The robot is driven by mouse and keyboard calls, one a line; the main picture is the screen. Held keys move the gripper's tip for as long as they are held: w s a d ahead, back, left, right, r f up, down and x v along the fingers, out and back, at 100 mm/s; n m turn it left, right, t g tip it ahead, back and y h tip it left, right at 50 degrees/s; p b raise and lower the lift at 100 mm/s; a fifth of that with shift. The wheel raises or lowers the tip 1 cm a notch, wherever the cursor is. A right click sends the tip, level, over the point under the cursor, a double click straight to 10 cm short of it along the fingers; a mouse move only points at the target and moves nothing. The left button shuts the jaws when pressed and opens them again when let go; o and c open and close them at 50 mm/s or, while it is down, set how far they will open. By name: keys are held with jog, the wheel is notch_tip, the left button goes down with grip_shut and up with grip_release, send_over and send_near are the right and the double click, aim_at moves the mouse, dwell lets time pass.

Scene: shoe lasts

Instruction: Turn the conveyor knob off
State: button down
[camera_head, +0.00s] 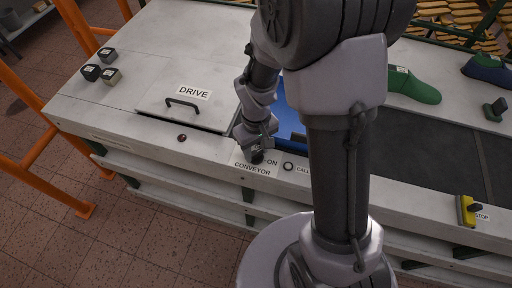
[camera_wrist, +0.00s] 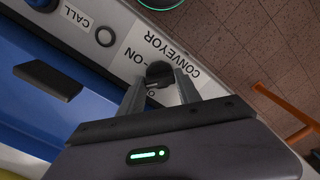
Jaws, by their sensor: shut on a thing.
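The conveyor knob (camera_wrist: 158,70) is a dark round knob on the pale front strip of the bench, beside the printed words CONVEYOR and ON. My gripper (camera_wrist: 160,82) is shut on the knob, one finger on each side of it. In the head view my gripper (camera_head: 257,150) reaches down to the strip, and the knob (camera_head: 257,158) shows only as a dark bit under the fingers. Which mark the knob points at cannot be told.
A CALL button (camera_head: 289,166) sits just right of the knob. A blue tray (camera_head: 292,125) lies behind my gripper. A DRIVE hatch (camera_head: 193,103) with a black handle is to the left, a yellow STOP switch (camera_head: 465,211) far right. A green shoe last (camera_head: 415,88) lies on the belt side.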

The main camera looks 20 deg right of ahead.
aim_at(256, 152)
jog(key=n+p, duration=0.1)
jog(key=n, duration=0.3)
jog(key=shift+r, duration=0.1)
jog(key=shift+n+p, duration=0.55)
jog(key=shift+n, duration=1.55)
jog(key=c, duration=0.8)
grip_release()
jog(key=shift+c, duration=0.2)
notch_tip(256, 152, up, 17)
jog(key=p, duration=0.6)
jog(key=shift+r, duration=0.15)
